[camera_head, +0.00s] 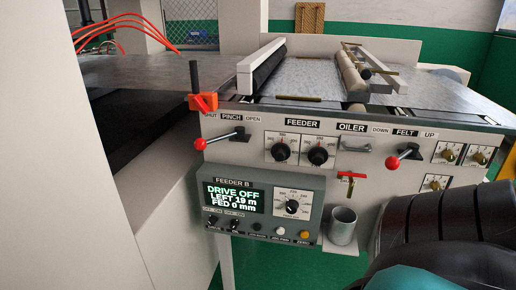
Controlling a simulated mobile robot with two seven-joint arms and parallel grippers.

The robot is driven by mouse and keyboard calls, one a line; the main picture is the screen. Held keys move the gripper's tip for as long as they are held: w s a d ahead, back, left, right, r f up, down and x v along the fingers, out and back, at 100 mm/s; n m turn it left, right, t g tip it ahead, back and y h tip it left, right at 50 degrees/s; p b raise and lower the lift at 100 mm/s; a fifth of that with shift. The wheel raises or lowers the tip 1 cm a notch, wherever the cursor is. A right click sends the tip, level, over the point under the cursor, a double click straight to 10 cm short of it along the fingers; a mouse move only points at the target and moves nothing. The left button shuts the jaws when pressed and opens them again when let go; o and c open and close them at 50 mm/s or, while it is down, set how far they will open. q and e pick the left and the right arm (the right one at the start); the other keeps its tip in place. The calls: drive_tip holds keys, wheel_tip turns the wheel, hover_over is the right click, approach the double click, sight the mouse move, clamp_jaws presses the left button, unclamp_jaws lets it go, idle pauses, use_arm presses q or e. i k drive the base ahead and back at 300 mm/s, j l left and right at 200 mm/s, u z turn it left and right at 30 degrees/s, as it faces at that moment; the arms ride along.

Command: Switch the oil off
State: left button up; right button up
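The OILER label (352,127) is on the light front panel of the machine. Lower down is a small tap with a red handle (351,175); the red handle looks roughly level across the tap, with a brass part hanging beneath. An open metal cup (343,226) stands on a small ledge under the tap. Neither gripper's fingers show. Dark ribbed and teal parts at the lower right look like my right arm, close to the camera; they hide the panel's lower right.
The PINCH lever's red knob (199,144) points left, towards SHUT. The FELT lever's red knob (393,163) points left, towards DOWN. A grey control box (265,179) reads DRIVE OFF. Two dials (299,151) and several brass fittings (482,158) project from the panel.

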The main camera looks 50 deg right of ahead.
sight(234, 224)
drive_tip(key=z, duration=1.65)
